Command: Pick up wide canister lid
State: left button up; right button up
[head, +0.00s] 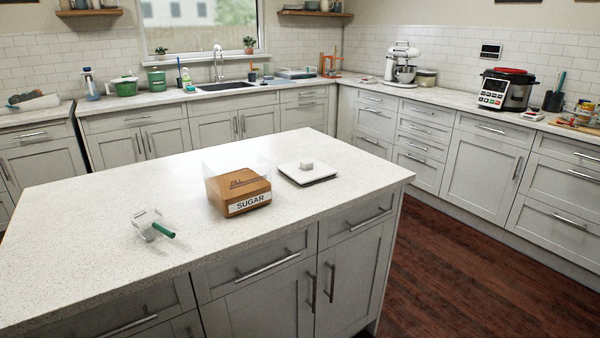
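The lid (292,176) looks like a flat white square plate with a small grey block-shaped knob on top. It lies flat on the island countertop, knob up, to the right of the canister. The wide canister (239,192) is a clear square box with brown contents and a label reading SUGAR. Its top appears open. The lid and canister are apart, with a small gap between them. Neither of my grippers shows in the head view.
A clear scoop (147,221) with a green handle lies left of the canister on the white island countertop (90,240). The rest of the island top is clear. Counters with a sink (222,86), stand mixer (402,62) and pressure cooker (507,90) run behind and right.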

aim_at(321, 171)
jog(key=l+u, duration=0.1)
jog(key=u, duration=0.55)
jog(key=i+l+u, duration=0.15)
jog(key=l+u, duration=0.15)
jog(key=i+l+u, duration=0.1)
jog(key=l+u, duration=0.2)
jog(key=i+l+u, duration=0.2)
jog(key=l, duration=0.65)
jog(key=k+j, duration=0.05)
jog(key=k, duration=0.05)
